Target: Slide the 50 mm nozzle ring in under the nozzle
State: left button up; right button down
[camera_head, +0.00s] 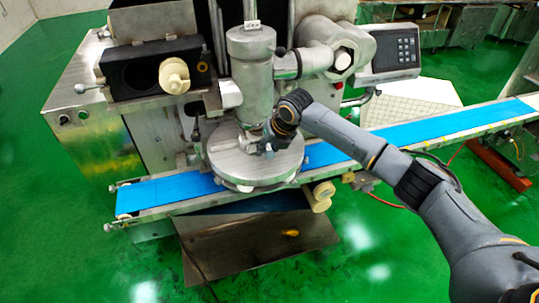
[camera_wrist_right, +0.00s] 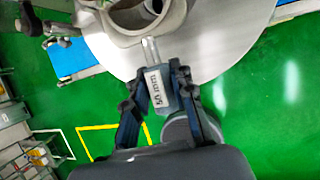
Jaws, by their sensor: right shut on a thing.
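My right gripper (camera_head: 268,146) is at the front of the steel nozzle column (camera_head: 250,80), just above the round steel plate (camera_head: 225,165). In the right wrist view my gripper (camera_wrist_right: 161,85) is shut on the tab of the nozzle ring, which carries a white "50 mm" label (camera_wrist_right: 153,90). A thin light stem (camera_wrist_right: 150,50) runs from the tab toward the round grey metal parts (camera_wrist_right: 145,15) at the top of that view. How the ring sits against the nozzle's lower end cannot be told. My left gripper is not in view.
A blue conveyor belt (camera_head: 160,192) passes beneath the round plate and runs to the far right. A keypad panel (camera_head: 396,50) stands to the right of the column. A black housing with a cream knob (camera_head: 174,76) is to the left.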

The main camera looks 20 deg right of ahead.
jog(key=shift+w+a+b, duration=0.1)
jog(key=shift+w+b, duration=1.25)
jog(key=shift+w, duration=0.9)
jog(key=shift+r, duration=0.1)
jog(key=c, duration=1)
grip_release()
jog(key=shift+c, duration=0.2)
jog(key=shift+o, duration=0.2)
jog(key=shift+s, duration=0.1)
jog(key=shift+o, duration=0.8)
jog(key=shift+s+r+p, duration=0.1)
jog(key=shift+r+p, duration=0.4)
jog(key=shift+p, duration=0.15)
jog(key=p+v, duration=0.6)
jog(key=shift+s+r+p, duration=0.15)
jog(key=shift+s+p, duration=0.05)
jog(key=shift+p, duration=0.2)
